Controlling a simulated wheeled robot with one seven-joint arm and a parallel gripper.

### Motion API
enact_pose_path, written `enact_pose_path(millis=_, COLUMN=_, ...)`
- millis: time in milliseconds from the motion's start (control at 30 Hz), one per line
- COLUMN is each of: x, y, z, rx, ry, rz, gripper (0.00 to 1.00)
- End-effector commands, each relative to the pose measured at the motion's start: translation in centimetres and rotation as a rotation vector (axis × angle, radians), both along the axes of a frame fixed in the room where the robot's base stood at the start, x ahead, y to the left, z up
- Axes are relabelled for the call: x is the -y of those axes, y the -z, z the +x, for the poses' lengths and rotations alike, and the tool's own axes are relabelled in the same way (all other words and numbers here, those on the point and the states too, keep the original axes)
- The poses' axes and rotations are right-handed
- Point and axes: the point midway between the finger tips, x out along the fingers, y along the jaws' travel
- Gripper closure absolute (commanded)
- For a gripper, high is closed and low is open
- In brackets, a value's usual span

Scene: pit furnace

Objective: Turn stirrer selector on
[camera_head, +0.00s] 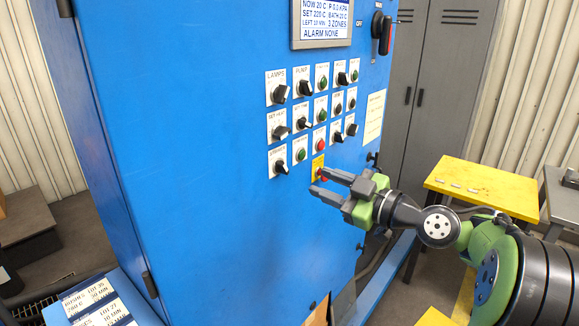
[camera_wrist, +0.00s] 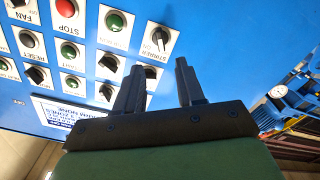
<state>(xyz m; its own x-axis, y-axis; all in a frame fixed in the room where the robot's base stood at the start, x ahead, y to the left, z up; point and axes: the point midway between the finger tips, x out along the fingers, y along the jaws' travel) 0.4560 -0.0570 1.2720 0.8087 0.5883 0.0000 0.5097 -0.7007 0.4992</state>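The stirrer selector (camera_head: 281,167) is a black knob on a white plate at the lower left of the switch rows on the blue cabinet. In the wrist view the panel looks upside down, and the stirrer selector (camera_wrist: 160,40) shows just beyond my fingertips. A pale mark runs nearly upright across its knob there; which setting it marks I cannot tell. My gripper (camera_head: 318,181) is open and empty, in front of the panel, right of and below the selector in the head view. Its two fingers (camera_wrist: 159,65) stand apart in the wrist view, with no contact visible.
A green button (camera_head: 301,154), a red button (camera_head: 320,146) and a yellow-plated stop (camera_head: 318,168) sit right of the selector. Several other knobs are above. A display (camera_head: 322,20) is on top. A yellow table (camera_head: 490,186) stands right. The panel left of the switches is bare.

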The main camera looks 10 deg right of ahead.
Motion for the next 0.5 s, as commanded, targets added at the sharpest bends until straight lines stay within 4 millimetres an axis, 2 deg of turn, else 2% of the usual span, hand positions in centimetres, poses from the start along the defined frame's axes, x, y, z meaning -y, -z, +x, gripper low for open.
enact_pose_path(millis=33, x=-1.0, y=-0.3, z=1.0, rx=0.000, ry=-0.008, rz=0.002, gripper=0.62)
enact_pose_path(millis=300, x=-4.7, y=-0.3, z=6.2, rx=0.000, ry=-0.004, rz=0.002, gripper=0.62)
enact_pose_path(millis=500, x=-5.8, y=-0.1, z=8.0, rx=0.000, ry=0.000, rz=0.000, gripper=0.62)
